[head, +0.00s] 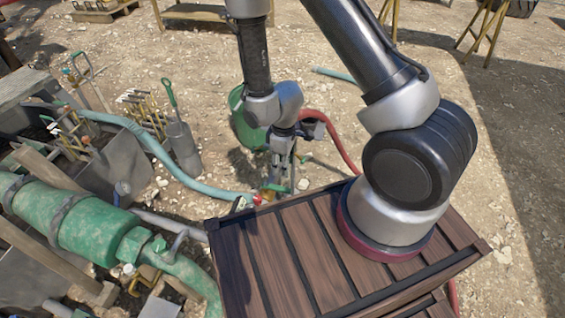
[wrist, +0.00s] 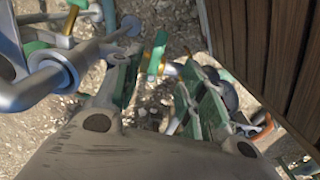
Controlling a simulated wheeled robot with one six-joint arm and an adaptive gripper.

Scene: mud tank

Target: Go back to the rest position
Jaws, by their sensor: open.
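My gripper (head: 279,180) hangs pointing down off the far left edge of the wooden deck (head: 290,262), below my bent arm. In the wrist view its two fingers (wrist: 158,95) stand apart, with gravel and small fittings visible between them. Nothing is held between the fingers. A small fitting with red, yellow and green parts (head: 267,195) lies close to the fingertips in the head view. I cannot tell whether the fingers touch it.
A teal hose (head: 170,165) and a red hose (head: 343,150) run near my gripper. Open gravel lies right.

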